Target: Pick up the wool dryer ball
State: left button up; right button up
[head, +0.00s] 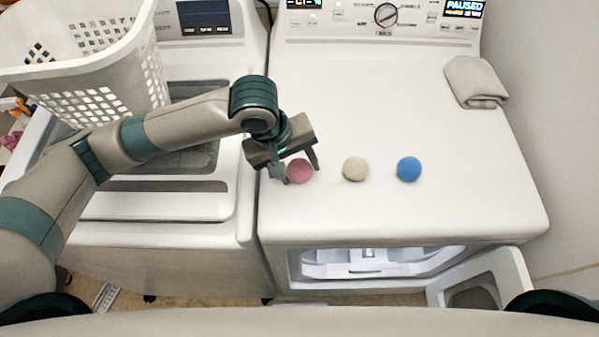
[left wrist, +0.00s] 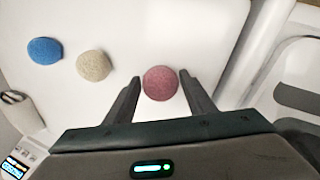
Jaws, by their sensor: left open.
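Three wool balls sit in a row on the white dryer top (head: 400,100). The pink ball (head: 299,171) is leftmost, the cream ball (head: 355,168) is in the middle and the blue ball (head: 408,169) is on the right. My left gripper (head: 298,172) is open, its two fingers on either side of the pink ball. In the left wrist view the pink ball (left wrist: 160,83) lies between the fingertips, with small gaps at both sides. The cream ball (left wrist: 93,65) and blue ball (left wrist: 44,51) stand clear of the fingers. My right gripper is not in view.
A folded grey cloth (head: 475,82) lies at the dryer's back right. A white laundry basket (head: 95,75) stands on the washer at the left. The dryer door (head: 487,282) hangs open below. The dryer top behind the balls is clear.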

aim_at(307, 169)
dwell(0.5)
pick_arm(q)
jog(key=c, duration=0.8)
jog(key=shift+r, duration=0.55)
jog(key=r, duration=0.1)
jog(key=r+b, duration=0.1)
jog(key=r, duration=0.1)
jog(key=shift+s+d+r, duration=0.15)
jog(key=shift+s+d, duration=0.15)
jog(key=shift+d, duration=0.1)
jog(key=s+d+r, duration=0.2)
jog(key=s+d+r+b, duration=0.1)
jog(key=s+d+r, duration=0.1)
jog(key=s+d, duration=0.1)
jog(key=s+d+r+b, duration=0.1)
jog(key=s+d+r, duration=0.1)
jog(key=shift+s+d+r, duration=0.25)
jog(key=shift+d+r, duration=0.05)
jog(key=shift+d, duration=0.1)
